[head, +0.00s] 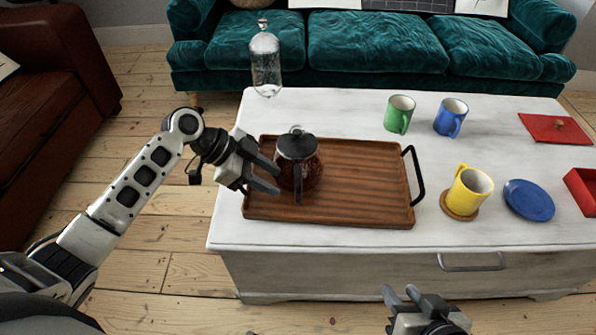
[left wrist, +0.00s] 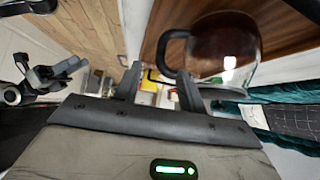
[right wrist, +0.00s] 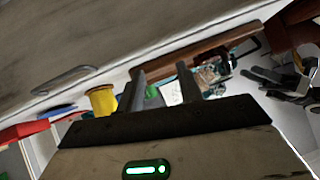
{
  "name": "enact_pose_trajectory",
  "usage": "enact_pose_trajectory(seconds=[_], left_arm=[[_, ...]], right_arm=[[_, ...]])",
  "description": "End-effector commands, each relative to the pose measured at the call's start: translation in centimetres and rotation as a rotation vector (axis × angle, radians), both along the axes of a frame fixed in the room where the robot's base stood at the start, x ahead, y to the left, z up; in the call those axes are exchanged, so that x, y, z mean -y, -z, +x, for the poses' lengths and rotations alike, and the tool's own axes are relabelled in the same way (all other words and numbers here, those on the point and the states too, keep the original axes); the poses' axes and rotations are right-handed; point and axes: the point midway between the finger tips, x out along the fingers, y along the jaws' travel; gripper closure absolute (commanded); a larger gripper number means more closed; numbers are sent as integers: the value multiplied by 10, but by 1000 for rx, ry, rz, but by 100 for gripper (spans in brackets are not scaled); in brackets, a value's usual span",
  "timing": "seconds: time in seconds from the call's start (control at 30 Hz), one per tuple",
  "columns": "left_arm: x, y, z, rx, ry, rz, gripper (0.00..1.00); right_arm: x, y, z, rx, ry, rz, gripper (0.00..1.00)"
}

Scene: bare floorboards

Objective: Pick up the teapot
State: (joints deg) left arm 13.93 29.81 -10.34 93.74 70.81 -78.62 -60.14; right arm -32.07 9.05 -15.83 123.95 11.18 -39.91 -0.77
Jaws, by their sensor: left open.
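The teapot (head: 312,172) is a dark glass pot with a black lid and a black handle facing me. It stands upright on the left part of a wooden tray (head: 360,207). My left gripper (head: 278,179) is open at the teapot's left side, its fingertips close to the handle. In the left wrist view, the teapot (left wrist: 222,45) is just beyond the fingers (left wrist: 158,88), and its handle shows near the gap between them. I cannot tell whether they touch. My right gripper (head: 402,291) is open and empty in front of the table, low in the head view.
The tray lies on a white table (head: 330,113). A glass cloche (head: 266,62) is behind it. Green (head: 399,114), blue (head: 451,117) and yellow (head: 470,191) mugs, a blue plate (head: 529,200) and red items stand to the right. The tray's black right handle (head: 417,175) sticks up.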

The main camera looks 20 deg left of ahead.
Motion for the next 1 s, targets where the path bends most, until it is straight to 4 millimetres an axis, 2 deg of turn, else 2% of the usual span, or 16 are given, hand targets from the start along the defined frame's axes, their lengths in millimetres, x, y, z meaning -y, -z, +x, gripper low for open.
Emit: enact_pose_trajectory(seconds=[0.07, 0.37, 0.6, 0.77, 0.97, 1.0], left_arm=[[12, 13, 4, 0, 1, -3, 60], [29, 31, 10, 1, -1, 0, 60], [51, 59, 17, 0, -1, -1, 60], [59, 66, 21, 2, -2, 1, 60], [59, 66, 21, 2, -2, 2, 60], [59, 66, 21, 2, -2, 2, 65]], right_arm=[[-1, 7, 1, -9, -6, 0, 64], [-3, 2, 3, 25, -4, 11, 64], [-5, -2, 8, 74, -1, 31, 64], [-8, -11, 8, 105, -6, 44, 64], [-9, -9, 4, 98, -15, 41, 64], [-9, -9, 3, 97, -15, 40, 64]])
